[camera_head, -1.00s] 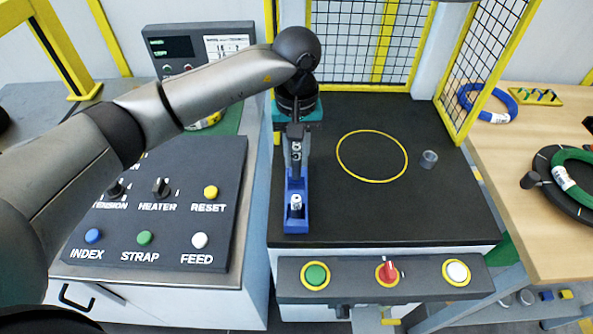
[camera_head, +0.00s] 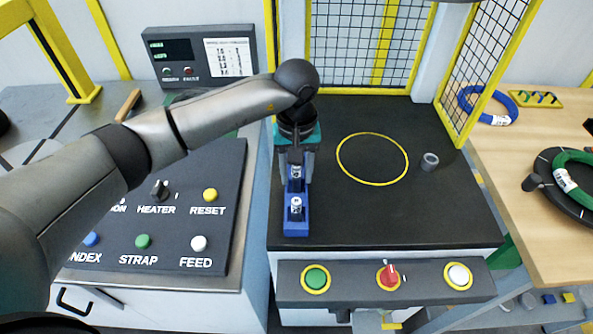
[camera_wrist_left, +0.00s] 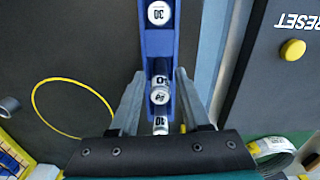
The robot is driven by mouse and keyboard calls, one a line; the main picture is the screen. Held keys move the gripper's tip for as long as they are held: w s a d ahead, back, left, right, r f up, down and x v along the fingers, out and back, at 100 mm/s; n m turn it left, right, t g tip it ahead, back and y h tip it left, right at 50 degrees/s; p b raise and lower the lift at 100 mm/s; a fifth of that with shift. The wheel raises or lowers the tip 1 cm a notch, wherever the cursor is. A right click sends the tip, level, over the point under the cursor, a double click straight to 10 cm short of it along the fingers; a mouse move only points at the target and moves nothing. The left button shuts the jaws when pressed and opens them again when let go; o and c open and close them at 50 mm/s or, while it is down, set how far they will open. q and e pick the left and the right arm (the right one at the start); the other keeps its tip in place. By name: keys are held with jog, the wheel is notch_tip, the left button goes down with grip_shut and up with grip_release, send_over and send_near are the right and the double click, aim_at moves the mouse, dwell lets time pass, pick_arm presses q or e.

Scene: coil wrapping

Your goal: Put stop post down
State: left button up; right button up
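A blue rack (camera_head: 297,225) stands on the dark table, left of the yellow circle, and holds white-capped stop posts. A front post (camera_head: 296,207) and a second post (camera_head: 295,174) show upright in it; the front one reads 30 in the left wrist view (camera_wrist_left: 160,13). My left gripper (camera_head: 296,155) is over the rear of the rack. In the left wrist view its two fingers (camera_wrist_left: 159,80) are spread either side of the rack, apart from it, with a post (camera_wrist_left: 160,96) between them. The rearmost part of the rack is hidden by the gripper. My right gripper is not seen.
A yellow circle (camera_head: 372,133) and a short grey cylinder (camera_head: 429,161) lie right of the rack on open black surface. A yellow-framed mesh guard (camera_head: 490,60) bounds the right side. A button panel (camera_head: 375,291) runs along the front; a control console (camera_head: 180,225) is left.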

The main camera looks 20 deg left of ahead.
pick_arm(q)
jog(key=shift+o, duration=0.3)
jog(key=shift+r, duration=0.25)
notch_tip(320, 180, up, 12)
jog(key=shift+p, duration=0.45)
